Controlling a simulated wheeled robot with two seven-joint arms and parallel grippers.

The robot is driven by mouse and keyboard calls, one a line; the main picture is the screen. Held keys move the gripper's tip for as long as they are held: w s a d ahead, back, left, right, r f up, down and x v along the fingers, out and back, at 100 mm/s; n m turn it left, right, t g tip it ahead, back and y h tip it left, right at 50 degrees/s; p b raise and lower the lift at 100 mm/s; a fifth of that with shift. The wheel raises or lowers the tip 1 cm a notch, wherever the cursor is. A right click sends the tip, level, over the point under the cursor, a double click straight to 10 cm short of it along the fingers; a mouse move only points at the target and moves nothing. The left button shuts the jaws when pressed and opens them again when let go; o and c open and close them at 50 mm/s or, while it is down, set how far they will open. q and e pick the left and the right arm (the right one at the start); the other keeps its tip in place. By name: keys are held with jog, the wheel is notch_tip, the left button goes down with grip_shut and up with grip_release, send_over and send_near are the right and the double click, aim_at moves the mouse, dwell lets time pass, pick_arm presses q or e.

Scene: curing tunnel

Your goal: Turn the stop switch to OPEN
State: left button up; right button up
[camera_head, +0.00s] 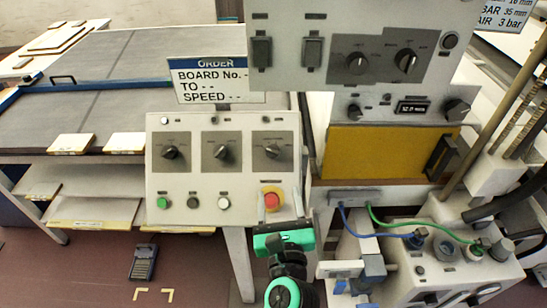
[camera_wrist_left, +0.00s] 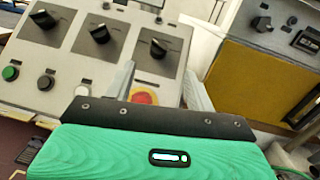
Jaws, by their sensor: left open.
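The sloped control panel (camera_head: 240,188) carries three black rotary switches in a row: left (camera_head: 171,153), middle (camera_head: 221,152) and right (camera_head: 272,151). Their labels are too small to read, so I cannot tell which is the stop switch. The right switch also shows in the left wrist view (camera_wrist_left: 158,48). A red mushroom button (camera_head: 271,201) on a yellow base sits below it. My left gripper (camera_head: 275,212) is open at the panel's lower right. Its fingers rise either side of the red button, which is partly hidden in the left wrist view (camera_wrist_left: 143,98). My right gripper is not in view.
Green (camera_head: 162,202), black (camera_head: 193,202) and white (camera_head: 224,203) buttons line the panel's lower edge. An order sign (camera_head: 221,82) stands above. An upper box (camera_head: 355,45) has two more knobs. A yellow door (camera_head: 375,153) and blue and green cables lie to the right.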

aim_at(273, 153)
pick_arm(q)
jog(key=shift+n+g, duration=0.4)
jog(key=shift+n, duration=0.3)
jog(key=w, duration=0.4)
jog(key=w+p, duration=0.1)
jog(key=w, duration=0.3)
jog(key=w+a, duration=0.1)
jog(key=w, duration=0.4)
jog(key=shift+f, duration=0.2)
jog(key=shift+w+a, duration=0.1)
jog(key=shift+w, duration=0.15)
jog(key=shift+p, duration=0.3)
jog(key=c, duration=1)
